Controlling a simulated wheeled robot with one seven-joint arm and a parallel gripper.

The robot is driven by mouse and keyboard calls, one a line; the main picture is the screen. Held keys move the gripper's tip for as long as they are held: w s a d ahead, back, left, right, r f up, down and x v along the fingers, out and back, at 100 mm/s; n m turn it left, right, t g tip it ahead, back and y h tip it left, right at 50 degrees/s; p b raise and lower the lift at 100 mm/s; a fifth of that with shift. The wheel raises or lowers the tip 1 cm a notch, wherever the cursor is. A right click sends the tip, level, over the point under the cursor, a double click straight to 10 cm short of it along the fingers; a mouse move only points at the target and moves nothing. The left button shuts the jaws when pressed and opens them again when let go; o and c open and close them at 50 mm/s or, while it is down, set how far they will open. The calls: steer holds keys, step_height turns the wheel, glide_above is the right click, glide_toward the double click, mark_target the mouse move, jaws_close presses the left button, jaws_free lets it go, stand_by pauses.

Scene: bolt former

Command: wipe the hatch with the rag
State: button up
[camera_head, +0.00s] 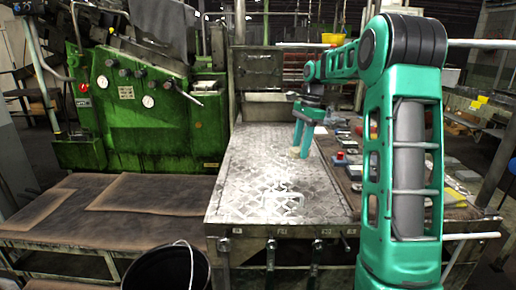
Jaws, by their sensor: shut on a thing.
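The hatch (262,176) is a worn, patterned metal plate that forms the top of the bench in the middle of the head view. My gripper (301,146) points down at the plate's right side, towards its far half. It is shut on a small pale, beige thing, which looks like the rag (295,153). The rag sits at the fingertips, at or very near the plate surface; I cannot tell whether it touches. The fingers hide part of the rag.
A green machine (140,105) stands behind left. A black bucket (167,268) is at the front. Several small items, including a red-topped one (340,156), lie right of the plate. A yellow container (333,38) stands at the back. The plate's near and left parts are clear.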

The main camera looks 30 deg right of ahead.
steer(key=shift+r, duration=0.9)
